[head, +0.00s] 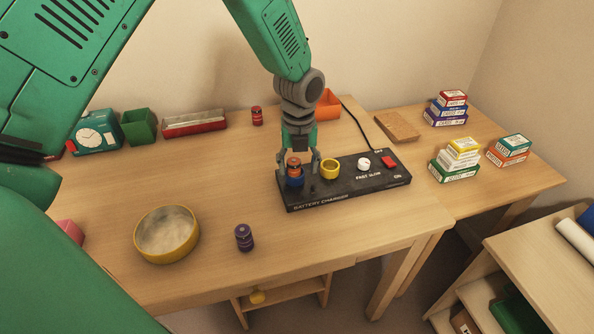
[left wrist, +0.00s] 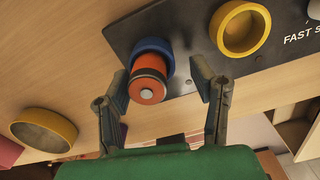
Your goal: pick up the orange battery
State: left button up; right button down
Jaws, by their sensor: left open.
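The orange battery (head: 294,165) stands in the blue ring holder (head: 295,181) at the left end of the black battery charger (head: 345,181). In the left wrist view the orange battery (left wrist: 148,78) shows its dark band and silver tip, with the blue ring (left wrist: 153,47) around its lower end. My left gripper (head: 300,165) is open at the battery. In the left wrist view its fingers (left wrist: 163,88) are spread, the left one close beside the battery and the right one clear of it. My right gripper is not seen.
The charger's yellow ring (head: 330,169) is empty, right of the blue one. A white knob (head: 364,164) and red switch (head: 389,161) follow. A purple battery (head: 244,237) and a yellow bowl (head: 166,235) stand in front. A red battery (head: 257,115) stands behind.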

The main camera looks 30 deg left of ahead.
pick_arm(q)
jog(key=shift+d+r, duration=0.1)
jog(key=shift+d, duration=0.05)
jog(key=shift+s+r, duration=0.1)
jog(key=c, duration=0.3)
jog(key=shift+a, duration=0.25)
jog(key=c, duration=0.8)
jog(key=shift+a+f, duration=0.2)
jog(key=shift+a, duration=0.4)
grip_shut()
